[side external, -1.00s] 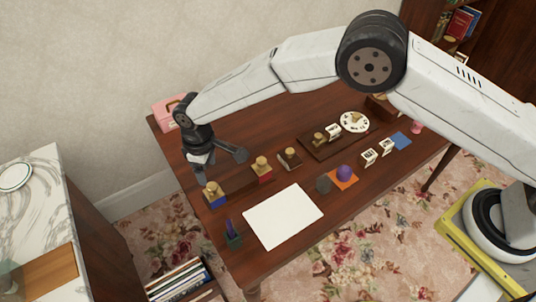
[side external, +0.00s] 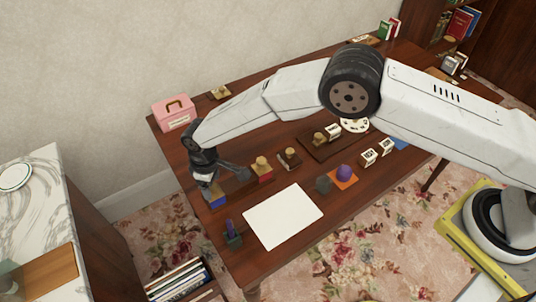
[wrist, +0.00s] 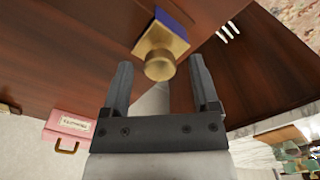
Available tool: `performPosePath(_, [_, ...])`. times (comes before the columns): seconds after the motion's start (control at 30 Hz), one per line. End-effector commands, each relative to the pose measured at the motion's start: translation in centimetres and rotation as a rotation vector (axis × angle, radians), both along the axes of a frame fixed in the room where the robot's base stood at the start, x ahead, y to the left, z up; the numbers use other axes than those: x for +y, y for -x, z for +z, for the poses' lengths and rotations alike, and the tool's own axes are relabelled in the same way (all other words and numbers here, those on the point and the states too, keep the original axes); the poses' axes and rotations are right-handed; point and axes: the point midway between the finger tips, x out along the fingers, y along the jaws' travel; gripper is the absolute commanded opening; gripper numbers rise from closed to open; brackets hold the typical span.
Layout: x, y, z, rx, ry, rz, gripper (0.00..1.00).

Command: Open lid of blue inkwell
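The blue inkwell (side external: 218,201) stands near the left end of the wooden table, with its blue body partly hidden behind my gripper in the side view. In the wrist view, its gold lid and round knob (wrist: 161,65) show just beyond the fingertips, with the blue body (wrist: 175,17) behind. My gripper (wrist: 158,68) is open, with one finger on each side of the knob's line. I cannot tell whether the fingers touch the knob. The lid sits on the inkwell.
A red inkwell with a gold lid (side external: 262,169) stands to the right of my gripper. A white sheet (side external: 283,216) lies in front. A pen holder (side external: 232,236) stands at the table's near left edge. A pink box (side external: 173,113) is at the back left.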

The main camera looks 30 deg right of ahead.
Motion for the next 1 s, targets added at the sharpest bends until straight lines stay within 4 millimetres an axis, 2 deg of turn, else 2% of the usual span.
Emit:
performPosePath(0.03, [0.0, 0.0, 0.01, 0.0, 0.0, 0.0, 0.62])
performPosePath(0.2, [0.0, 0.0, 0.03, 0.0, 0.0, 0.0, 0.08])
performPosePath(0.23, [0.0, 0.0, 0.03, 0.0, 0.0, 0.0, 0.0])
performPosePath(1.0, [0.01, 0.0, 0.06, 0.0, 0.0, 0.0, 0.0])
